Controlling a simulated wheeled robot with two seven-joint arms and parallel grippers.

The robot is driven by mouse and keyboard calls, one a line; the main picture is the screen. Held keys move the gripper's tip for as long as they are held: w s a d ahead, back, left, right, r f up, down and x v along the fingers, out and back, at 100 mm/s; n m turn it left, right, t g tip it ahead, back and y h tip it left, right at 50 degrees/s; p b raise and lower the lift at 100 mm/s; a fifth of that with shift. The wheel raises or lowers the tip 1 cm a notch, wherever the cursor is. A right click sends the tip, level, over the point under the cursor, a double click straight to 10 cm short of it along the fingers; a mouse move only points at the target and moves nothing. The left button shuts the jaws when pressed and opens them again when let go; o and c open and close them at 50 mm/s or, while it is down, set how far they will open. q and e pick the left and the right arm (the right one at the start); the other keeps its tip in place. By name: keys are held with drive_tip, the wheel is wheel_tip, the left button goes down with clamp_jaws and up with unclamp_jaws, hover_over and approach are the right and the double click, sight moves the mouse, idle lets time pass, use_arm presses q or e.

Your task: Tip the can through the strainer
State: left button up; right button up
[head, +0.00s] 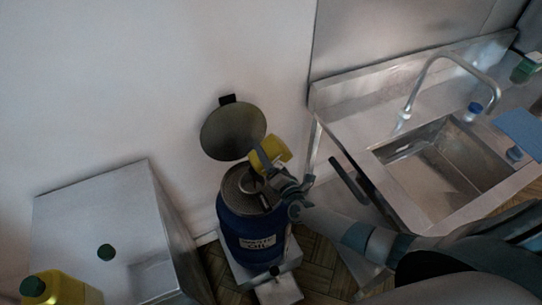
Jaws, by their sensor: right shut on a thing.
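A blue drum (250,222) with a worn label that seems to say waste oil stands on the floor against the wall. Its round grey lid (233,133) is open and leans up behind it. A round dark strainer (238,186) appears to sit in the drum's top; my gripper partly covers it. My right gripper (268,172) is shut on a yellow can (275,151), held tilted above the right side of the drum's mouth. The can's opening and any flow from it cannot be made out. My left gripper is out of view.
A steel counter (80,220) at the left bears a green cap (106,252); a second yellow can (62,289) shows at the bottom left. A steel sink (440,165) with a curved tap (435,68) stands at the right. My right arm crosses before it.

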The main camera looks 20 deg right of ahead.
drive_tip(key=shift+w+a+r, duration=0.1)
drive_tip(key=shift+a+r, duration=0.15)
drive_tip(key=shift+a, duration=0.2)
drive_tip(key=shift+d+f+n, duration=0.15)
drive_tip(key=shift+d+n, duration=0.05)
drive_tip(key=shift+n, duration=0.1)
drive_tip(key=shift+s+a+r+n, duration=0.1)
drive_tip(key=shift+a+r+n, duration=0.2)
drive_tip(key=shift+a+n, duration=0.35)
drive_tip(key=shift+s+a+r+n, duration=0.1)
drive_tip(key=shift+a+r+n, duration=0.2)
drive_tip(key=shift+n, duration=0.65)
drive_tip(key=shift+a+r+n, duration=0.25)
drive_tip(key=shift+a+n, duration=0.25)
drive_tip(key=shift+n, duration=0.3)
drive_tip(key=shift+r, duration=0.1)
drive_tip(key=shift+r, duration=2.4)
